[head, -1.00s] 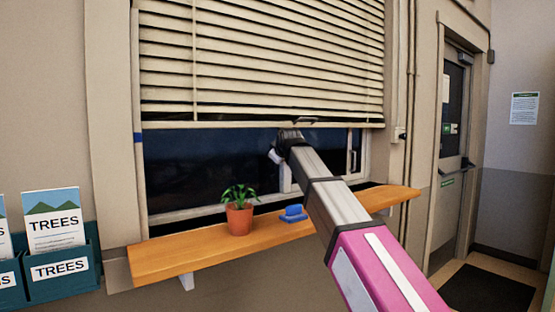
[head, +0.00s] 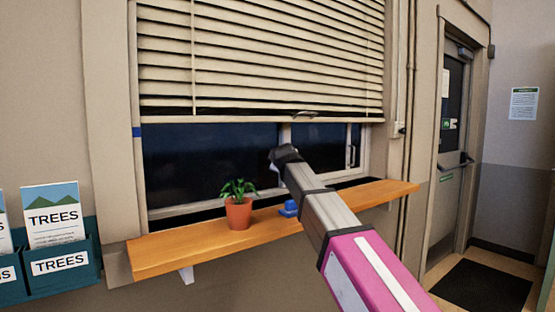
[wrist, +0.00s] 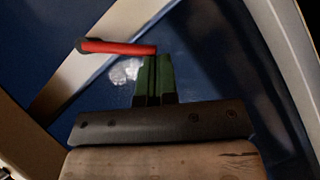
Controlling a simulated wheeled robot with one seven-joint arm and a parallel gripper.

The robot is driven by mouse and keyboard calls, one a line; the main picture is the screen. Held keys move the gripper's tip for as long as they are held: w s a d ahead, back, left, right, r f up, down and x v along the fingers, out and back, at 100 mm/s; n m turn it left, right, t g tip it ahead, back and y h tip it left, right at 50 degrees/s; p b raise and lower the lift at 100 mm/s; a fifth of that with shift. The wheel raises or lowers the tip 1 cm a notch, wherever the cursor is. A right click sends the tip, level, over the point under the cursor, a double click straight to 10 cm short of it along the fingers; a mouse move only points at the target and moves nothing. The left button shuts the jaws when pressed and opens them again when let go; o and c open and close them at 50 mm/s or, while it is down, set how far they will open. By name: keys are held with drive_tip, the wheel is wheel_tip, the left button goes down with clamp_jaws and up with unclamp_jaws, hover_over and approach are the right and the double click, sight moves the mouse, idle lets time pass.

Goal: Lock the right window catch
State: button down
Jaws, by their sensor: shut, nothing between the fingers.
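The window (head: 210,165) is behind the wooden sill shelf in the head view, with an upright frame bar near its middle. In the wrist view a red lever with a dark end (wrist: 118,47) lies across a pale diagonal frame bar (wrist: 95,75). It looks like a window catch; I cannot tell whether it is locked. My gripper (wrist: 155,60) has its green fingers together and empty. Their tips are just below the lever's right end; whether they touch it is unclear. In the head view my gripper's end (head: 284,155) is before the middle bar, and the lever is not visible there.
A slatted blind (head: 260,60) hangs over the window's upper part. A dark handle (head: 350,156) shows on the window's right side. A leaflet rack (head: 62,285) is at left.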

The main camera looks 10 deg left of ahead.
drive_tip(key=w+d+f+n+t, duration=0.2)
drive_tip(key=w+d+f+n, duration=0.1)
drive_tip(key=shift+w+f+t, duration=0.3)
drive_tip(key=shift+w+f, duration=0.05)
drive_tip(key=shift+f, duration=0.05)
idle(0.5)
drive_tip(key=shift+w+d, duration=0.1)
drive_tip(key=shift+d, duration=0.05)
idle(0.5)
